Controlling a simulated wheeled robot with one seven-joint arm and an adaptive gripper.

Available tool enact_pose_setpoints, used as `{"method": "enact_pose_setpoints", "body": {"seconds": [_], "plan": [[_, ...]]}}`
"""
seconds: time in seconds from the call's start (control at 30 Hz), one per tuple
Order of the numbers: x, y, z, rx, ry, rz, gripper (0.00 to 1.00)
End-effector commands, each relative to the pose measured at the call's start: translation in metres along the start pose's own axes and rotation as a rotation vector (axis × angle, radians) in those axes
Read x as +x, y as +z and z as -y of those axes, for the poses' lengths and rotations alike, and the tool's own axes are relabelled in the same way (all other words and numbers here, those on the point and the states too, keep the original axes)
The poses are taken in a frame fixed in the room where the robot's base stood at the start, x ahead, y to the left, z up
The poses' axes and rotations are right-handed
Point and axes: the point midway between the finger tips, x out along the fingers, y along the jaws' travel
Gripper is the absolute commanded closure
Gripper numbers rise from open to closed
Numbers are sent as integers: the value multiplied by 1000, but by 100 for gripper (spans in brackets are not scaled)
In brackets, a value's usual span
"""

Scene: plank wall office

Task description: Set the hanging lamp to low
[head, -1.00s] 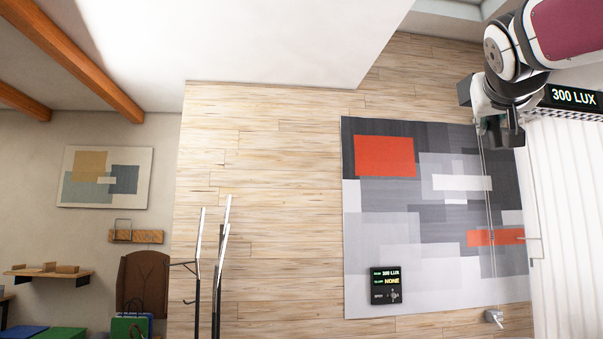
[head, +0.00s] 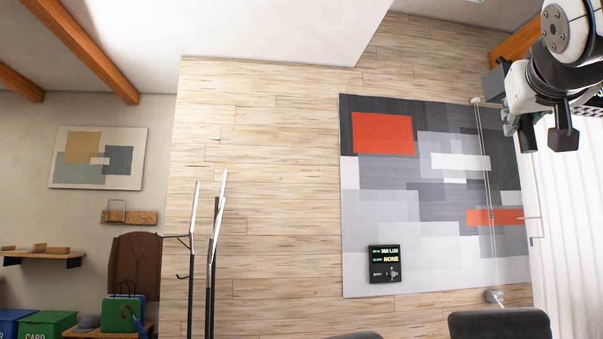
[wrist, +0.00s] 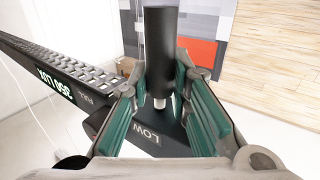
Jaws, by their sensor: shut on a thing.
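The hanging lamp (wrist: 72,68) shows in the wrist view as a dark bar with a grille, a lit "350 LUX" readout and a partly hidden "FULL" mark. A dark piece labelled "LOW" (wrist: 150,137) lies below the fingers. A black cylindrical handle (wrist: 161,45) stands between the green-padded fingers of my gripper (wrist: 160,92), which is shut on it. In the head view my gripper (head: 518,126) is at the upper right, and my arm hides most of the lamp there.
A wall panel (head: 385,264) appears to read 350 LUX and glare NONE. A grey and red wall hanging (head: 400,200) and thin cords (head: 484,160) are behind my gripper. A coat rack (head: 213,255) stands left of centre. Dark chair backs (head: 498,324) show at the bottom.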

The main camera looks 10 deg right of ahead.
Motion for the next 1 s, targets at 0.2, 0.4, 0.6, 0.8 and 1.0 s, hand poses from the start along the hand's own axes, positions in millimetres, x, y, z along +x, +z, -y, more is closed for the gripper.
{"method": "enact_pose_setpoints", "body": {"seconds": [0.2,0.4,0.6,0.8,1.0], "plan": [[1,28,0,0,1,4,100],[1,36,0,0,1,4,100],[1,38,0,-1,1,8,100],[1,39,-1,-1,2,11,100],[1,38,0,0,1,8,61]]}}
